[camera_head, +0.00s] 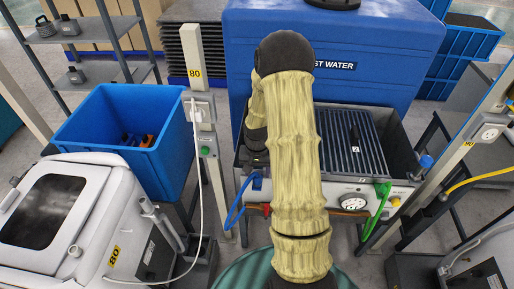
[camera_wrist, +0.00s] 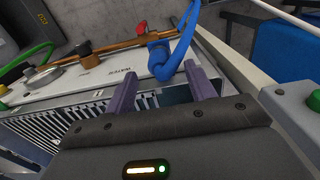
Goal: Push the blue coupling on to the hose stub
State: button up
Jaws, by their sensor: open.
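In the wrist view the blue coupling (camera_wrist: 157,50) sits at the panel edge beside a copper-coloured pipe. Its blue hose (camera_wrist: 190,25) bends in a loop and runs up to the right. My gripper (camera_wrist: 161,72) is open, with its two purple-grey fingers on either side of the hose bend in the picture. I cannot tell whether they touch it.
A red valve handle (camera_wrist: 142,27) and a dark knob (camera_wrist: 84,50) stand near the coupling. The machine (camera_head: 395,198) carries a gauge and green hose (camera_head: 378,215). A white post (camera_head: 207,110) with a hanging cable and a blue bin (camera_head: 110,125) stand to the left.

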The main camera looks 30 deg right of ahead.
notch_tip(320, 180, up, 14)
dwell(0.4)
dwell(0.3)
jog(key=s+a+r+n+t, duration=0.2)
jog(key=s+a+n, duration=0.4)
jog(key=s+a, duration=0.6)
jog(key=shift+s+a+r+n+t, duration=0.3)
jog(key=shift+a+r+n, duration=0.1)
jog(key=shift+a+r, duration=0.45)
jog(key=shift+d, duration=0.15)
